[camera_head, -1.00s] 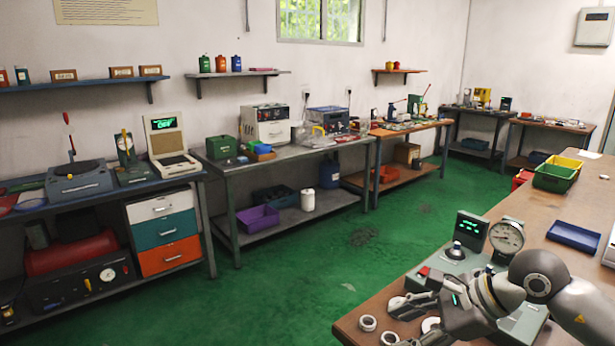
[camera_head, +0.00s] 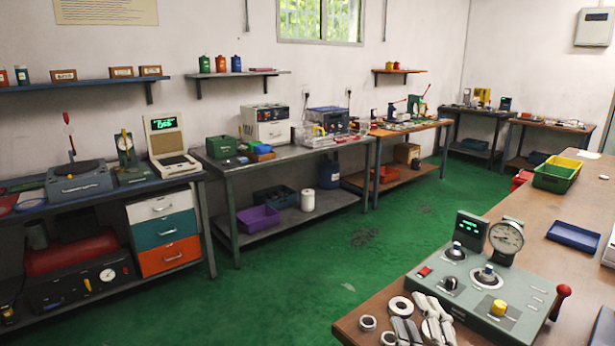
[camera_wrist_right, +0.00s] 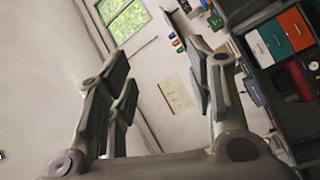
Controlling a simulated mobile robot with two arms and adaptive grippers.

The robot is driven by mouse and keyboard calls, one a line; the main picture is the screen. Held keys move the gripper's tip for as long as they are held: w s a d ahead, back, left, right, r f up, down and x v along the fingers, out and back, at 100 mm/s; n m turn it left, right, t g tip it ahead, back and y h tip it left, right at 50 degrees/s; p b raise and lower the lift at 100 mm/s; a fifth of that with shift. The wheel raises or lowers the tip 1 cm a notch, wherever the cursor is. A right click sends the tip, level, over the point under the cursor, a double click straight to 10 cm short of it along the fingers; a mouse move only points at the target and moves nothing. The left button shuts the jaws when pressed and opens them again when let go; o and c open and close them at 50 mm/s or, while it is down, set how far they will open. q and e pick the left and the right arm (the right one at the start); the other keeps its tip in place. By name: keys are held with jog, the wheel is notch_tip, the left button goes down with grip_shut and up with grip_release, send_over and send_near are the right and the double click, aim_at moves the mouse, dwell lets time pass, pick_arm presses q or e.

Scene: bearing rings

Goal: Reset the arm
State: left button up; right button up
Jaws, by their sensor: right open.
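My right gripper (camera_head: 421,318) shows at the bottom of the head view, above the near left corner of the right-hand bench, with its grey fingers pointing up the picture. The wrist view shows its fingers (camera_wrist_right: 158,75) spread wide apart with nothing between them. White bearing rings lie beside it on the bench: one ring (camera_head: 400,306) close to the fingers, another ring (camera_head: 367,323) to the left and a third ring (camera_head: 389,338) at the picture's lower edge. My left gripper is out of view.
A grey-green control box (camera_head: 481,290) with knobs, a dial gauge (camera_head: 506,238) and a red-handled lever (camera_head: 561,297) stands right of the gripper. A blue tray (camera_head: 573,236) and a green bin (camera_head: 553,178) are farther back. Green floor (camera_head: 300,270) lies open to the left.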

jog(key=s+d+f+m+g+h, duration=0.1)
jog(key=s+d+f+m+g, duration=0.15)
jog(key=f, duration=0.25)
jog(key=s+d+f+m+g+h, duration=0.1)
jog(key=s+f+m+g+h, duration=0.15)
jog(key=f, duration=0.35)
jog(key=s+a+f+m+g+y, duration=0.1)
jog(key=s+f+m+g, duration=0.3)
jog(key=s+f, duration=0.55)
jog(key=s+a+f+m+g+y, duration=0.1)
jog(key=s+f+m+g, duration=0.2)
jog(key=s+f+g, duration=0.65)
jog(key=s+f+t, duration=0.2)
jog(key=s+f, duration=0.1)
jog(key=f, duration=1.8)
jog(key=s+d+f+g+p, duration=0.1)
jog(key=s+d+f, duration=0.2)
jog(key=s+f, duration=1.2)
jog(key=shift+s+f+n, duration=0.4)
jog(key=shift+s, duration=0.55)
jog(key=shift+g, duration=0.25)
